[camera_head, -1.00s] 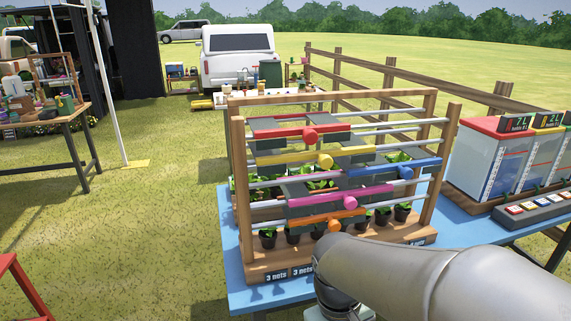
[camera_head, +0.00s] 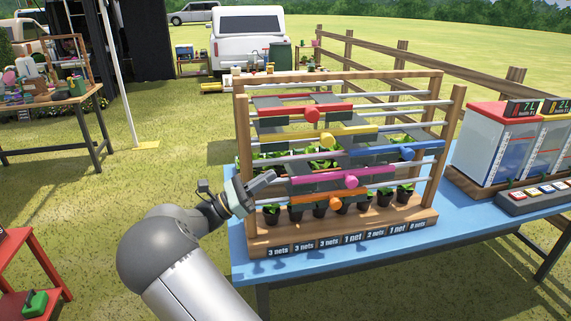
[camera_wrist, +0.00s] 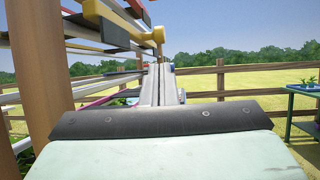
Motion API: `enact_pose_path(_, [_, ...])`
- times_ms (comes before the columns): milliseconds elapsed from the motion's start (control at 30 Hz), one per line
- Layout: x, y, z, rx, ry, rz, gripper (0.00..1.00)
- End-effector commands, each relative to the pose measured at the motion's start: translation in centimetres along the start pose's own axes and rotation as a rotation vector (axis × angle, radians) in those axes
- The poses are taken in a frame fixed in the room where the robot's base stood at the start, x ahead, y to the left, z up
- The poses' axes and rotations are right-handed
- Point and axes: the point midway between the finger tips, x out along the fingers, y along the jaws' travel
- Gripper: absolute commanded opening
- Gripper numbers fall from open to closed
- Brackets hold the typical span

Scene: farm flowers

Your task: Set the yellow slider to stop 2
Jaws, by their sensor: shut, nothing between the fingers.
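The wooden rack (camera_head: 340,77) stands on the blue table with several coloured sliders on metal rails. The yellow slider (camera_head: 352,133) is a yellow bar with dark grey panels and a round yellow knob (camera_head: 331,142), near the middle of its rails, below the red slider and above the blue one. My gripper (camera_head: 268,178) is shut and empty at the rack's left front, lower and left of the yellow knob. In the wrist view the shut fingers (camera_wrist: 160,82) point forward, and a yellow knob (camera_wrist: 158,34) shows above their tips, apart from them. I cannot make out stop marks.
The red (camera_head: 312,115), blue (camera_head: 407,153), pink (camera_head: 351,181) and orange (camera_head: 335,202) knobs stick out nearby. Potted plants (camera_head: 320,209) stand behind the lower sliders, above net-count labels. The rack's left post (camera_wrist: 38,75) is close in the wrist view. Water tanks (camera_head: 495,150) stand right.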

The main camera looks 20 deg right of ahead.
Motion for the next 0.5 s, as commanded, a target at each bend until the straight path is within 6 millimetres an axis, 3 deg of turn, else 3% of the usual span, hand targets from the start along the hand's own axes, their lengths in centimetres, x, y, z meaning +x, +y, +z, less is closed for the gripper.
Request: enact_pose_path(500, [10.4, -0.2, -0.1, -0.002, 0.006, -0.004, 0.0])
